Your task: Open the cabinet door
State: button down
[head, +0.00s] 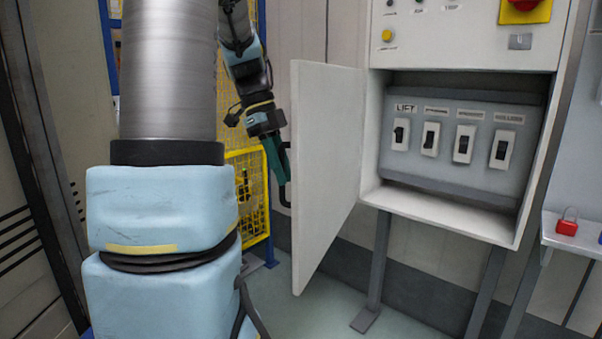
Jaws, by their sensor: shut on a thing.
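The cabinet (455,220) is pale and stands on grey legs at the right. Its door (328,165) is swung wide open to the left, with its inner face towards me. The opening shows a row of several switches (432,138) on a grey panel. My gripper (285,185) is at the door's free edge, on its outer side, shut on the door handle. The door hides part of the fingers and the handle, so the grip itself is hard to see.
My own arm fills the left of the view. A yellow mesh fence (250,190) stands behind my gripper. A red padlock (567,222) sits on a shelf at the right. Floor shows clear below the door.

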jog(key=shift+w+a, duration=0.25)
jog(key=shift+a, duration=0.3)
jog(key=shift+w+a, duration=0.25)
jog(key=shift+a, duration=0.25)
jog(key=c, duration=0.8)
grip_release()
jog(key=shift+c, duration=0.2)
jog(key=shift+r, duration=0.1)
jog(key=v, duration=1)
jog(key=shift+r, duration=0.3)
